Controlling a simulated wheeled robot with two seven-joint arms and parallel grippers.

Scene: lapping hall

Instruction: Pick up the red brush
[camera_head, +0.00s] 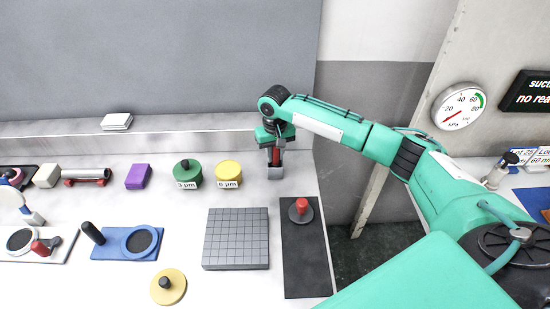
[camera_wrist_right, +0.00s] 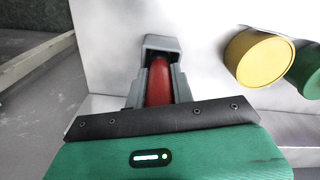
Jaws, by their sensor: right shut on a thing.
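The red brush (camera_head: 275,157) stands at the back right of the bench, its lower end in a small grey holder (camera_head: 275,173). My right gripper (camera_head: 275,150) points down over it and is shut on its red handle. In the right wrist view the red brush (camera_wrist_right: 158,82) lies between the two grey fingers (camera_wrist_right: 159,85), with the grey holder (camera_wrist_right: 161,43) around its far end. The brush's lower end is hidden. My left gripper is not in view.
A yellow pot (camera_head: 228,173) and a green pot (camera_head: 187,173) stand left of the holder. A grey gridded plate (camera_head: 236,238) and a black mat (camera_head: 306,262) with a red-knobbed piece (camera_head: 300,210) lie in front. The wall rises close behind.

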